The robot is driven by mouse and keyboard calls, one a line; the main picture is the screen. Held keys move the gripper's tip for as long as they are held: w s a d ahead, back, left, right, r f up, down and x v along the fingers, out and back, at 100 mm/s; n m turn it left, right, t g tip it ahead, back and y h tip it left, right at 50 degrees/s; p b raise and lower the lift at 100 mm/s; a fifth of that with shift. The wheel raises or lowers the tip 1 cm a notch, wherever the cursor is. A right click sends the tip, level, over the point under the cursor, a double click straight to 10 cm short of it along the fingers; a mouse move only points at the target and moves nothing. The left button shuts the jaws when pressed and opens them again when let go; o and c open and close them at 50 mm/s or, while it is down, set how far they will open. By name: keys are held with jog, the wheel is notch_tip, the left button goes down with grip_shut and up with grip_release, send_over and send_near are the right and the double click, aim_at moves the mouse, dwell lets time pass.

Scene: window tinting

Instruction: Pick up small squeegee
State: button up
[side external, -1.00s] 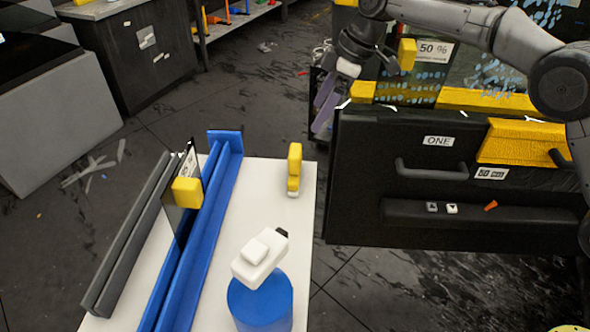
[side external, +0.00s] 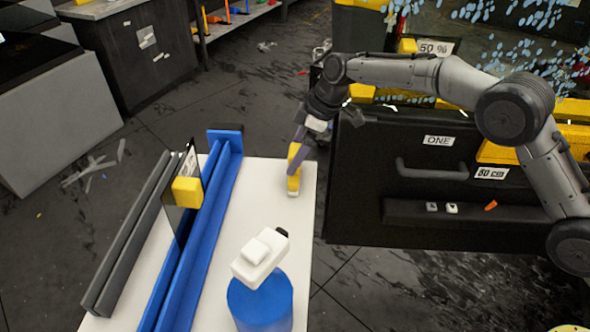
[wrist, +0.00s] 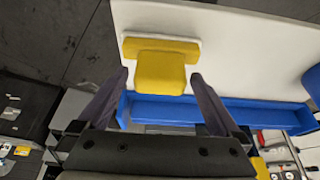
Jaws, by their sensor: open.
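The small yellow squeegee (side external: 293,182) stands on the far right part of the white table, with a pale edge at its foot. In the wrist view the squeegee (wrist: 160,68) shows a wide yellow bar and a block-like handle toward me. My gripper (side external: 297,157) is at the squeegee's upper part and hides some of it in the side view. In the wrist view my gripper (wrist: 158,80) is open, one finger on each side of the handle. I see gaps between the fingers and the handle.
The white table (side external: 262,225) holds a blue rack (side external: 213,210), a grey rack (side external: 130,235), a dark tinted sample with a yellow block (side external: 187,191), and a white spray bottle with blue base (side external: 260,300). A black car door (side external: 400,225) stands close on the right.

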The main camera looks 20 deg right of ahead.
jog(key=shift+a+f, duration=0.1)
jog(key=shift+f, duration=0.25)
jog(key=shift+c, duration=0.2)
jog(key=shift+r, duration=0.1)
grip_shut()
